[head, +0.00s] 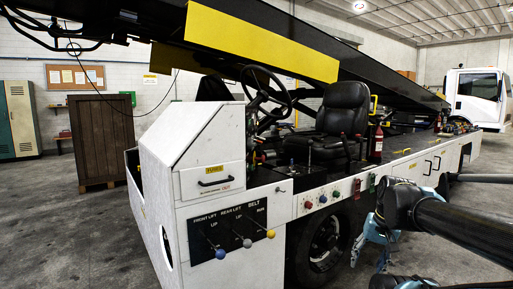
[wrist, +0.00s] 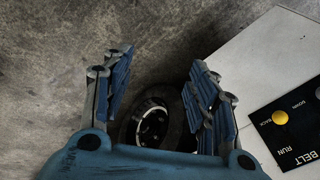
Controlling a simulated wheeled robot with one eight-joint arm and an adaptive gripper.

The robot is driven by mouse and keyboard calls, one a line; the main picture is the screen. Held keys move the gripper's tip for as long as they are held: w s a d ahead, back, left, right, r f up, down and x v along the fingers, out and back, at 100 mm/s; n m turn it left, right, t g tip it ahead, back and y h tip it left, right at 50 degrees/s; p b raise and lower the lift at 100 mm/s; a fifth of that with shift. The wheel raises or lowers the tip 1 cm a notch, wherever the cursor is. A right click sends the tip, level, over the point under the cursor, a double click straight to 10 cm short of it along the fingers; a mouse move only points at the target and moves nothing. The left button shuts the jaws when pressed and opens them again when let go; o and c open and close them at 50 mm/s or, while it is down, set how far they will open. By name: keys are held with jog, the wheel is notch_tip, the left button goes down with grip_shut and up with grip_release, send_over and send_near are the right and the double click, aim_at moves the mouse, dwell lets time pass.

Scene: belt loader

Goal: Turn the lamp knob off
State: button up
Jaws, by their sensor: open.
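The knobs do not show in the wrist view.
A black lever panel (head: 228,232) with blue, grey and yellow ball levers is at the front; its yellow ball (wrist: 280,117) shows in the wrist view. A wheel (head: 325,242) sits below the knobs. A seat (head: 343,110) and red extinguisher (head: 377,144) stand above. Concrete floor (head: 70,235) is clear at left.

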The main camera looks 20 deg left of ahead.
jog(key=w+a+r+m+y, duration=0.4)
jog(key=w+a+r, duration=0.3)
jog(key=a+r, duration=0.15)
jog(key=m+g+y, duration=0.4)
jog(key=m+y, duration=0.7)
jog(key=y, duration=0.1)
send_near(250, 144)
jog(key=a, duration=0.5)
jog(key=w+a, duration=0.1)
jog(key=a, duration=0.2)
jog(key=shift+a+f, duration=0.2)
jog(key=c, duration=1.1)
